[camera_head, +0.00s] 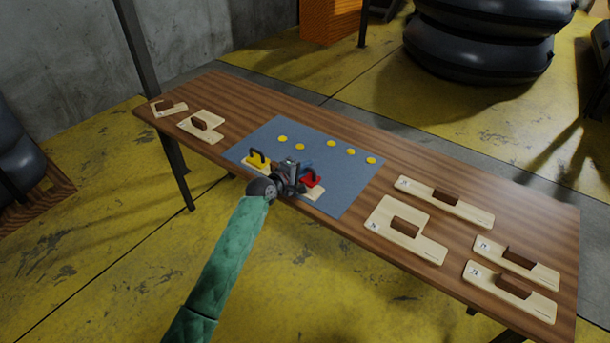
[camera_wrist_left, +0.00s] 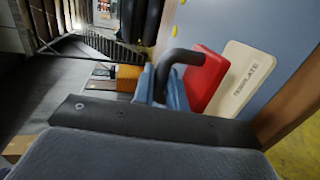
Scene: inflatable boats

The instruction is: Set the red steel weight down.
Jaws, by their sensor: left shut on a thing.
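The red steel weight (camera_head: 313,179) is a flat red block with a black handle. In the left wrist view the red weight (camera_wrist_left: 207,72) shows with its handle (camera_wrist_left: 182,58) between my blue finger parts. My left gripper (camera_head: 298,172) is shut on that handle, near the front edge of the blue mat (camera_head: 345,190). A pale template (camera_head: 314,193) lies beside and partly behind the weight; its lettering shows in the left wrist view (camera_wrist_left: 240,80). I cannot tell whether the weight touches the surface below. My right gripper is not in view.
A yellow weight (camera_head: 259,162) with a black handle stands left of my gripper. Several yellow discs (camera_head: 333,143) lie along the mat's far side. Pale wooden pieces with brown blocks (camera_head: 446,197) lie on both ends of the table (camera_head: 400,150). The mat's middle is clear.

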